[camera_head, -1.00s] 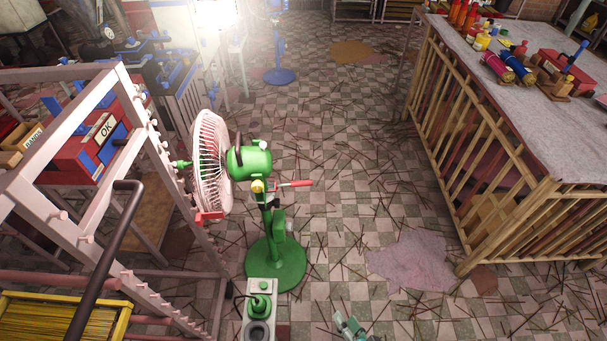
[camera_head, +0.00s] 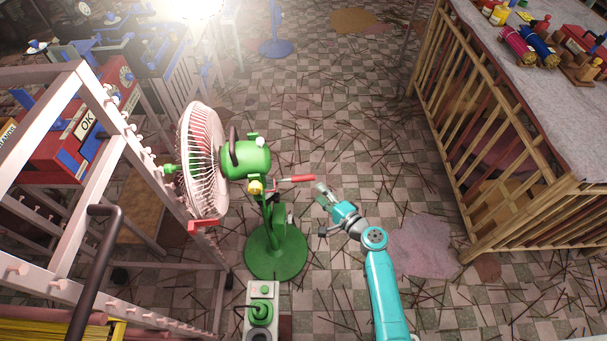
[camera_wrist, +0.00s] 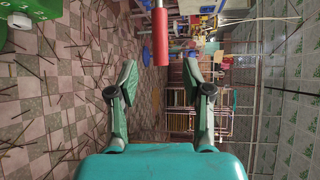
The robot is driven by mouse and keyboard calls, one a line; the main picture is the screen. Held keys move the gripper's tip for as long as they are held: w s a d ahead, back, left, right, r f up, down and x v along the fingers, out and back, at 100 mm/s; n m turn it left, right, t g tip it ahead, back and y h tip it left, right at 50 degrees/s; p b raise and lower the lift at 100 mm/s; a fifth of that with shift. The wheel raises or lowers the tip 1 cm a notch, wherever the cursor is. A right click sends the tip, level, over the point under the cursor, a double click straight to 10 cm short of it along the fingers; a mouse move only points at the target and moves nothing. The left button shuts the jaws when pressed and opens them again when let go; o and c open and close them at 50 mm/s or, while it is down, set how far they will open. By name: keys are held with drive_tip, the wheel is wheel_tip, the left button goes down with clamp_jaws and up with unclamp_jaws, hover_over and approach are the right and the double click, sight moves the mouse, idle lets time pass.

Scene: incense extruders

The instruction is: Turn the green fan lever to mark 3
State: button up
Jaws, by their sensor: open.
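The green fan (camera_head: 246,160) stands on a round green base (camera_head: 276,252), its white cage facing left. A lever with a red grip (camera_head: 298,178) sticks out to the right from its post. In the wrist view the red grip (camera_wrist: 160,38) shows ahead, near the line between the fingers. A green part with small white marks (camera_wrist: 18,28) is at the upper left there; I cannot read the lever's setting. My gripper (camera_head: 322,192) is open and empty, just right of and a little below the grip's end, apparently apart from it.
A pale rack (camera_head: 120,125) stands close on the left. A grey box with a green knob-like part (camera_head: 262,308) is in front of the fan base. A slatted wooden table (camera_head: 545,110) stands on the right. Thin sticks litter the tiled floor between.

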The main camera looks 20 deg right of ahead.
sight(303, 177)
drive_tip(key=x, duration=1)
drive_tip(key=shift+w+a, duration=0.1)
clamp_jaws()
